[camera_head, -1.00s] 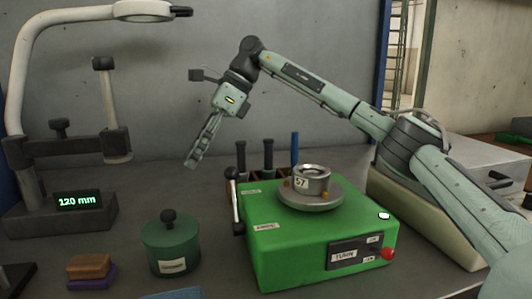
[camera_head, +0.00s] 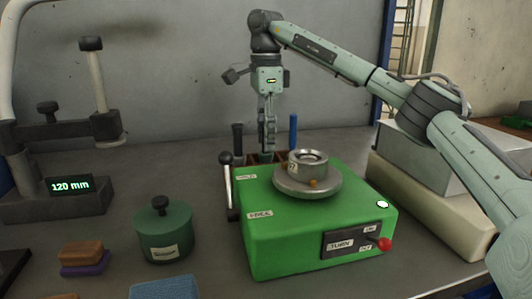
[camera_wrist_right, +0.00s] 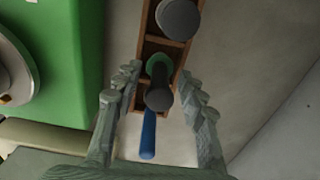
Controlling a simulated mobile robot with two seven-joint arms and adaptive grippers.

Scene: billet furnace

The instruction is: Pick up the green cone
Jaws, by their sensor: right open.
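The green cone (camera_wrist_right: 159,63) shows in the right wrist view as a green round piece with a dark handle, in the middle compartment of a brown wooden rack (camera_wrist_right: 143,52). My right gripper (camera_wrist_right: 157,80) is open, with one finger on each side of the dark handle; I cannot tell whether they touch it. In the head view, my right gripper (camera_head: 267,148) points down over the rack behind the green machine (camera_head: 290,240), and hides most of the middle piece. My left gripper is not in view.
A dark-handled piece (camera_head: 238,140) and a blue-handled piece (camera_head: 293,131) stand in the rack on either side. A lever (camera_head: 226,180) rises at the machine's left edge, and a metal ring part (camera_head: 308,163) sits on its turntable. A green lidded pot (camera_head: 163,233) stands left.

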